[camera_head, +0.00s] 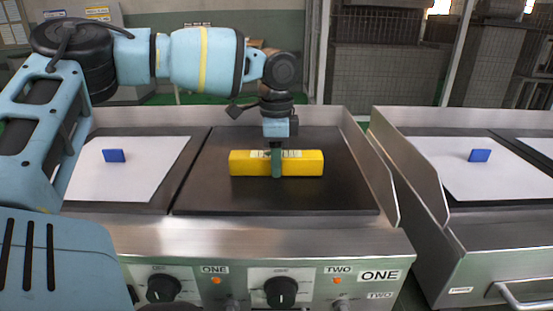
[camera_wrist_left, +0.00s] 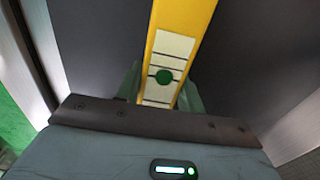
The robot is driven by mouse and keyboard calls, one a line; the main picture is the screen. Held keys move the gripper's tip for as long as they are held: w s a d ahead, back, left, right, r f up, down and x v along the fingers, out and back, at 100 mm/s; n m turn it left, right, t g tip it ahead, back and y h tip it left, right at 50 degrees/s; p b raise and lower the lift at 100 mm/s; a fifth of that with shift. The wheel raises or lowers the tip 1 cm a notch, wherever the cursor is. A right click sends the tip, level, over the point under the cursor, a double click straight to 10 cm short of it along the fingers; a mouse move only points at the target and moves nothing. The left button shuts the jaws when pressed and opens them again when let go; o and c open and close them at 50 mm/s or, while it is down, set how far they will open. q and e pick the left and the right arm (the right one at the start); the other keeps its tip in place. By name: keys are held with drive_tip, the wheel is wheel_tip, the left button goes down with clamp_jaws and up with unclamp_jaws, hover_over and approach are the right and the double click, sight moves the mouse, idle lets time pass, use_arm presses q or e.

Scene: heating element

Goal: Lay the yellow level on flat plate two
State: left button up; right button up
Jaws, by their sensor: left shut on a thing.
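The yellow level (camera_head: 305,164) lies lengthwise from left to right over the dark right-hand plate, plate two (camera_head: 320,198), in the head view. My left gripper (camera_head: 277,163) points down from above and is shut around the middle of the level. In the left wrist view the level (camera_wrist_left: 185,18) runs between the green fingers of the left gripper (camera_wrist_left: 162,90), its white label and green vial facing the camera. I cannot tell whether the level touches the plate or hangs just above it. My right gripper is not in view.
The left plate of the same griddle carries a white sheet (camera_head: 125,175) with a blue block (camera_head: 114,156). A metal side wall (camera_head: 372,165) bounds plate two on the right. A second griddle with a white sheet (camera_head: 488,185) and blue block (camera_head: 480,155) stands to the right. Knobs (camera_head: 281,292) line the front.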

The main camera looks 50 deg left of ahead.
use_arm(q)
drive_tip(key=shift+f, duration=0.15)
drive_tip(key=o, duration=1.1)
wheel_tip(320, 180, up, 11)
drive_tip(key=p, duration=0.3)
drive_tip(key=shift+r, duration=0.7)
